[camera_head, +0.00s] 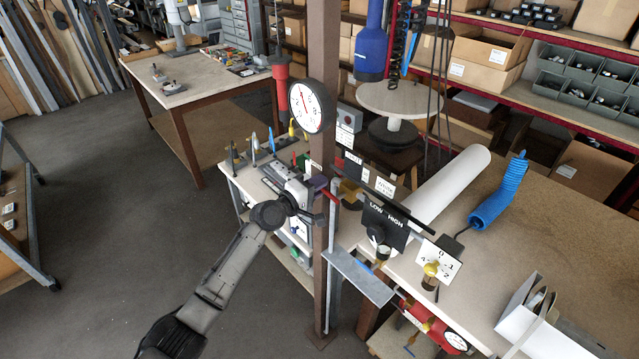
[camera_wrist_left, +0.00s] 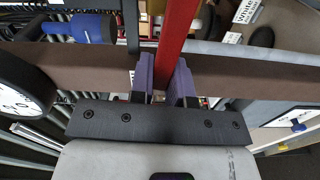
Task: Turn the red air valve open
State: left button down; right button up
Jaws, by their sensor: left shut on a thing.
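The red lever of the air valve (camera_head: 331,232) shows as a thin, bent red bar at the brown post in the head view. In the left wrist view the red bar (camera_wrist_left: 178,35) runs down between two purple finger pads. My left gripper (camera_head: 320,188) is at the upper part of this lever, beside the post. Its fingers (camera_wrist_left: 165,82) are shut on the red bar, one pad on each side. The valve body behind the lever cannot be made out. My right gripper is not in view.
The brown post (camera_head: 324,150) carries a round gauge (camera_head: 312,106) above my gripper. A black LOW/HIGH panel (camera_head: 384,222) and a grey shelf plate (camera_head: 358,276) stand close on the right. A workbench with a white roll (camera_head: 447,187) is beyond. The floor at left is open.

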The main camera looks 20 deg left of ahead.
pick_arm(q)
jog(key=shift+f+n, duration=0.35)
jog(key=shift+n, duration=0.15)
jog(key=shift+f, duration=0.1)
jog(key=c, duration=1.1)
grip_release()
jog(key=shift+s, duration=0.15)
jog(key=v, duration=1.3)
jog(key=shift+s+a, duration=0.2)
